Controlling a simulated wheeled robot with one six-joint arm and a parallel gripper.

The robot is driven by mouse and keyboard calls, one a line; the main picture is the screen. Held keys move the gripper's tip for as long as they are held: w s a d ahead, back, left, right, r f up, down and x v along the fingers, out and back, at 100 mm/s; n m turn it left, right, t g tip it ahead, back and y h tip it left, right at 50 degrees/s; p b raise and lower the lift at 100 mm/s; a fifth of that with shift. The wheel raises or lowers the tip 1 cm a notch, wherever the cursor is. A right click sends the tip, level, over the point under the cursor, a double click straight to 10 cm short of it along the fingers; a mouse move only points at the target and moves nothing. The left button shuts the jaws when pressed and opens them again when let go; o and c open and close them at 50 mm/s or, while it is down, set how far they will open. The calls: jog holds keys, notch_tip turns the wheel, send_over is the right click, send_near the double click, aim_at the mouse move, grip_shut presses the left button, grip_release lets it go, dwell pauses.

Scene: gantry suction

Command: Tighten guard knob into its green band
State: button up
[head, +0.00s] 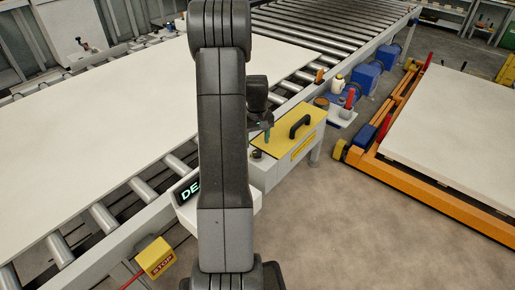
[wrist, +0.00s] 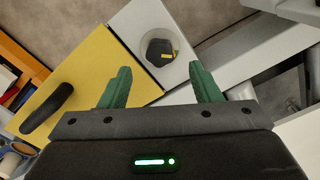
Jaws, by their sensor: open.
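The guard knob (wrist: 160,50) is a dark round knob with a small yellow mark, on a pale round dial in the wrist view. It also shows in the head view as a small dark knob (head: 257,154) at the near corner of the box with the yellow guard cover (head: 281,139). In the head view my gripper (head: 267,135) is above the box, apart from the knob, partly hidden by my arm.
A black handle (head: 300,126) stands up from the yellow cover. A large pale panel (head: 120,105) lies on the roller conveyor. A lit display (head: 188,190) and a yellow stop box (head: 155,257) are on the conveyor's near side. An orange cart (head: 400,180) stands right, with clear floor between.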

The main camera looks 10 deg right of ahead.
aim_at(257, 152)
notch_tip(257, 152, down, 5)
jog(key=shift+f, duration=0.1)
dwell(0.3)
jog(key=c, duration=1)
